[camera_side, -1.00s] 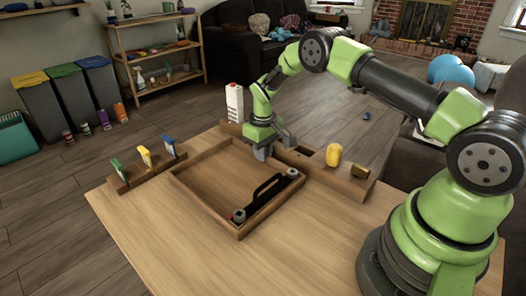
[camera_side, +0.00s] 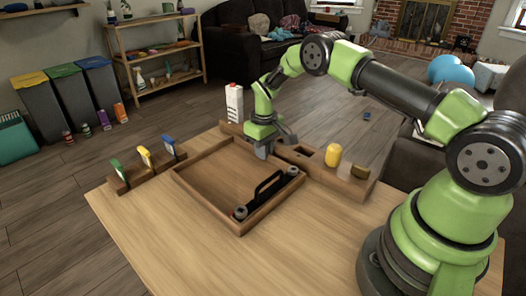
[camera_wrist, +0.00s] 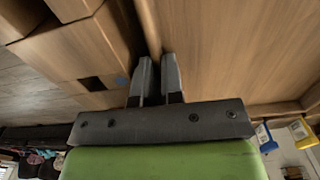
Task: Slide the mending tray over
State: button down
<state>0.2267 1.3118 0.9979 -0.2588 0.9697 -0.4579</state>
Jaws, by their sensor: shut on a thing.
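The mending tray (camera_side: 206,207) is a shallow square wooden tray on the table, its floor mostly bare. A black bar handle (camera_side: 267,189) with round grey knobs stands along its right front side. My gripper (camera_side: 262,150) is at the tray's back wall, pointing down. In the wrist view my gripper (camera_wrist: 156,72) has one finger on each side of the thin wooden wall and is shut on it. The tray's floor (camera_wrist: 225,50) fills the right of that view. The exact contact at the fingertips is partly hidden.
A small wooden rack (camera_side: 143,172) with green, yellow and blue items stands left of the tray. The front of the table is clear.

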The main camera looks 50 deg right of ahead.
jog(key=shift+w+d, duration=0.15)
jog(key=shift+d, duration=0.2)
jog(key=c, duration=1.4)
grip_release()
jog(key=shift+d+r, duration=0.1)
jog(key=shift+o, duration=1.2)
notch_tip(320, 180, up, 10)
jog(key=shift+a, duration=0.3)
